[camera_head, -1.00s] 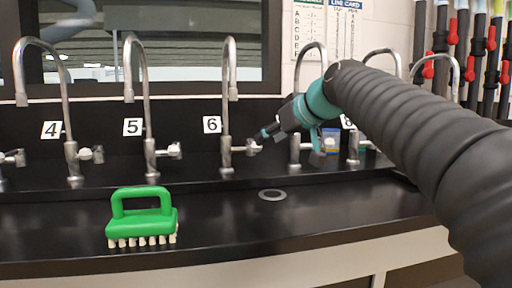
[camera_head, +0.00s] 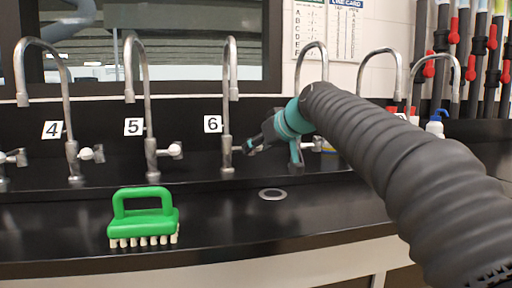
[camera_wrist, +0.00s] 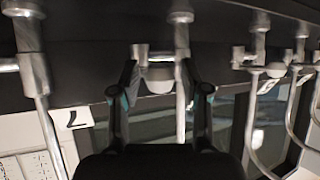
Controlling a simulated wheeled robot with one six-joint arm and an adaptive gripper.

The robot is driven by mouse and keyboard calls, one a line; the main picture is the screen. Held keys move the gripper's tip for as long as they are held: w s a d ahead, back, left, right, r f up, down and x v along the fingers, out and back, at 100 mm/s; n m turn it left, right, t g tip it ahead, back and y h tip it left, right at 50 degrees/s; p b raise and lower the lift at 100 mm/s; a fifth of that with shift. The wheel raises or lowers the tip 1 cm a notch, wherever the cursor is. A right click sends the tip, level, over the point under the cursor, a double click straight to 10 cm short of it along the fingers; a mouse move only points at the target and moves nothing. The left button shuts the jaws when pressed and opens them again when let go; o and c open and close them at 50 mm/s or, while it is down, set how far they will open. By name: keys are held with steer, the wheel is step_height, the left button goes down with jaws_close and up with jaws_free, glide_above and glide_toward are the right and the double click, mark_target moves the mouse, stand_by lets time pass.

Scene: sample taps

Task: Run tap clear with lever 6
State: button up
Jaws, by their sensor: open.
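Tap 6 (camera_head: 228,110) is a chrome gooseneck tap beside the white label 6 (camera_head: 212,124). Its lever is mostly hidden behind my gripper (camera_head: 250,147) in the head view. In the wrist view, which is upside down, my gripper (camera_wrist: 161,72) is open, with one finger on each side of a light lever knob (camera_wrist: 158,82). That lever sits on the tap next to the one labelled 7 (camera_wrist: 75,118), which fits tap 6. I cannot tell whether the fingers touch the lever. No water shows at the spout.
Taps 4 (camera_head: 68,110) and 5 (camera_head: 148,110) stand to the left, and more taps stand to the right, partly behind my arm. A green brush (camera_head: 143,215) lies on the black bench, left of a round drain ring (camera_head: 272,194). The front bench middle is clear.

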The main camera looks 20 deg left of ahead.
steer(key=v, duration=0.8)
steer(key=shift+s, duration=0.1)
stand_by(0.5)
